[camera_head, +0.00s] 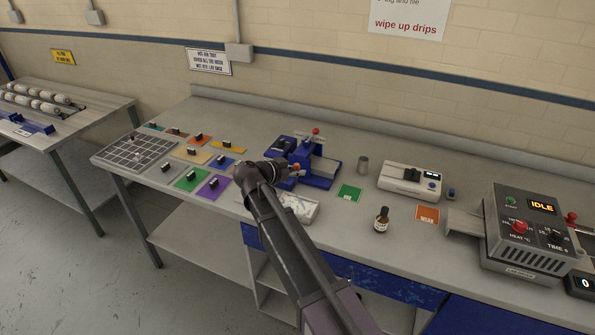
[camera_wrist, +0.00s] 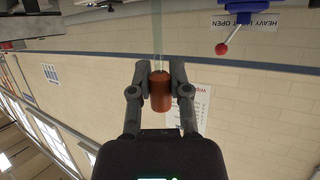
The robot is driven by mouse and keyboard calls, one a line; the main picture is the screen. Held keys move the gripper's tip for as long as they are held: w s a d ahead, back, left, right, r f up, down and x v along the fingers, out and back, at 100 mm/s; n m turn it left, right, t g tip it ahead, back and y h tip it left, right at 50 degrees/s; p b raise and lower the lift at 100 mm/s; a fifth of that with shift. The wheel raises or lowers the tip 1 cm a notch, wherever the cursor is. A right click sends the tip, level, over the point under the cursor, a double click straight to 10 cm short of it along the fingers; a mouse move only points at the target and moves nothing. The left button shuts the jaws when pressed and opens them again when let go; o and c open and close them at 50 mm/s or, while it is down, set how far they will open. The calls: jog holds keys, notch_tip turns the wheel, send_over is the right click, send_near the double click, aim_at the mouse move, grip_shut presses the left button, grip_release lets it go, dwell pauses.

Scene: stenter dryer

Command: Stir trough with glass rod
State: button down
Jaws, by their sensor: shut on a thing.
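My gripper (camera_wrist: 160,82) is shut on the orange-brown handle (camera_wrist: 160,92) of the glass rod. The clear rod (camera_wrist: 157,30) runs away from the fingers toward the top edge in the wrist view. In the head view my gripper (camera_head: 286,172) is at the blue machine (camera_head: 318,182), with a bit of orange between its fingers. The trough cannot be made out clearly; my arm and the machine frame cover that area. I cannot tell whether the rod's tip touches anything.
A red-knobbed lever (camera_head: 316,132) stands up on the blue machine. A pale tray (camera_head: 304,214) lies in front, partly behind my arm. Coloured squares lie left.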

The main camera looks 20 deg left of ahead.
jog(key=shift+f+b, duration=2.55)
jog(key=shift+f, duration=0.3)
jog(key=shift+s, duration=0.2)
